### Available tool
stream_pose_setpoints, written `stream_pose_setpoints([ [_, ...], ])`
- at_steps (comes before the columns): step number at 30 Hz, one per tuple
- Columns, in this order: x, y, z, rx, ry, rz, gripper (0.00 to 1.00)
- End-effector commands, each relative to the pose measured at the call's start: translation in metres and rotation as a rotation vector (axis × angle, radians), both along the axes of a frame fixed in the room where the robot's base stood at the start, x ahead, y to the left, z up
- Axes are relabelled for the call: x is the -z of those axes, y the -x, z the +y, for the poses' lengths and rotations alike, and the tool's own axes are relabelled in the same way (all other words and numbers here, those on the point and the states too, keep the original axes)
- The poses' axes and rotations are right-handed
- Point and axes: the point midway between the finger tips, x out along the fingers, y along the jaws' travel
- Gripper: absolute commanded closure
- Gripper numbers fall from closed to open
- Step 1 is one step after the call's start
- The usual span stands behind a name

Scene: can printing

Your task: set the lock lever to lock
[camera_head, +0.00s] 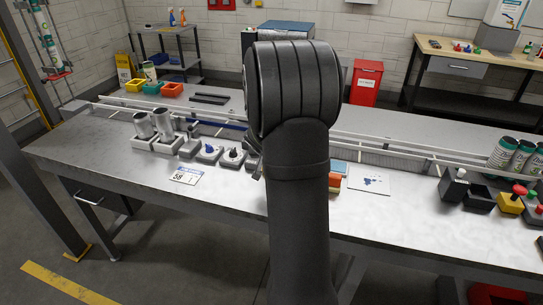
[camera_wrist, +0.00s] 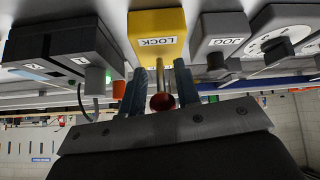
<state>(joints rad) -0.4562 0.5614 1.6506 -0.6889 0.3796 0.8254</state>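A yellow box labelled LOCK (camera_wrist: 158,32) shows at the top middle of the wrist view. A lever with a dark red knob (camera_wrist: 162,101) extends from it toward my gripper. My gripper (camera_wrist: 160,88) is open, with one blue-grey finger on each side of the lever. Its stem appears apart from both fingers; whether the knob touches either one cannot be told. In the head view my own arm covers the gripper, and I cannot make out the LOCK box there.
A grey JOG box (camera_wrist: 222,45) and a dial box (camera_wrist: 275,40) stand close on the right of the LOCK box in the wrist view. A dark grey box (camera_wrist: 55,45) is close on the left. In the head view, a white rail (camera_head: 420,148) runs along the bench (camera_head: 235,190).

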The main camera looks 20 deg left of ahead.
Motion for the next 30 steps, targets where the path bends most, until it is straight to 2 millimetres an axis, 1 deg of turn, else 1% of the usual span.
stream_pose_setpoints([
  [10, -0.001, 0.000, 0.001, -0.001, -0.001, -0.001, 0.61],
  [14, -0.009, 0.005, 0.001, 0.000, -0.002, -0.003, 0.61],
  [20, -0.033, 0.024, 0.000, -0.001, -0.003, -0.004, 0.61],
  [30, -0.083, 0.064, -0.003, -0.002, -0.002, -0.005, 0.61],
])
